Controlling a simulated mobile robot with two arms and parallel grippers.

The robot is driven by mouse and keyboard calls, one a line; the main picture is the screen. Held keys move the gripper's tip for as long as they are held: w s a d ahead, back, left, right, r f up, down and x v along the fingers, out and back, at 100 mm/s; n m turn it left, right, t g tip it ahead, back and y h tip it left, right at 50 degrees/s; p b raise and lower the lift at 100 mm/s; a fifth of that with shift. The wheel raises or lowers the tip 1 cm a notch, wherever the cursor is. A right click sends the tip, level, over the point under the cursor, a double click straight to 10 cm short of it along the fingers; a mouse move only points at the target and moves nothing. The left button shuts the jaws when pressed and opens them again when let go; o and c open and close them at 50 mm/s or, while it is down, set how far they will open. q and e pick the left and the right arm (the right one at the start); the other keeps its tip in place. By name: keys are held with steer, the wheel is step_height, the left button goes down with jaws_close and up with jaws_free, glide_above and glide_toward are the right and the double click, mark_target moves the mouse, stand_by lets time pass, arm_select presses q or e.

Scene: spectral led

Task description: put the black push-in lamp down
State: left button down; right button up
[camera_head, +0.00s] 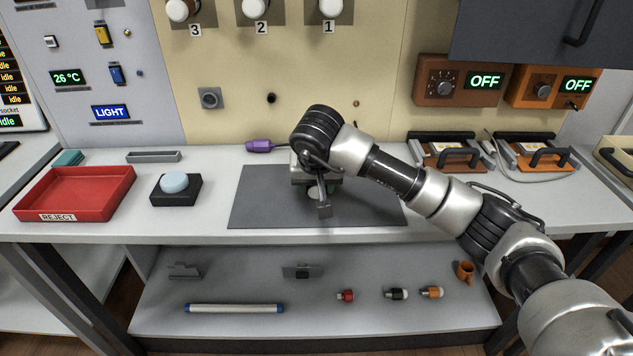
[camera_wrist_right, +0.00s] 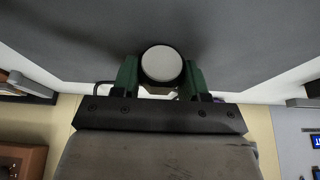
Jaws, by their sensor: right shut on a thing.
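My right gripper (camera_head: 320,193) points down over the dark grey mat (camera_head: 260,195) on the bench. In the right wrist view its green fingers (camera_wrist_right: 161,75) are shut on the black push-in lamp (camera_wrist_right: 162,62), which shows a round white face with a black rim. The mat (camera_wrist_right: 245,40) fills the view behind the lamp. In the head view the lamp is mostly hidden by my gripper and wrist. I cannot tell whether the lamp touches the mat. My left gripper is not in view.
A red reject tray (camera_head: 75,190), a black box with a pale blue button (camera_head: 175,185) and a purple-handled tool (camera_head: 260,146) are around the mat. Two orange devices (camera_head: 445,155) stand at the right. Small bulb-like parts (camera_head: 396,293) lie on the lower shelf. The mat's left part is clear.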

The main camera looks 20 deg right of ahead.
steer(key=o, duration=0.8)
steer(key=shift+o, duration=1)
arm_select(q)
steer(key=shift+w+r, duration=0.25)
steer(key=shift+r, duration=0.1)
arm_select(e)
steer(key=shift+r, duration=0.1)
steer(key=shift+r, duration=0.3)
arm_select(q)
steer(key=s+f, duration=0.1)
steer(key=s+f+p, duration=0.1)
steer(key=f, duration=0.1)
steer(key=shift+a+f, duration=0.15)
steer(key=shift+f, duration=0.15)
arm_select(e)
steer(key=v, duration=1.1)
steer(key=shift+s+r, duration=0.2)
steer(key=shift+s, duration=0.05)
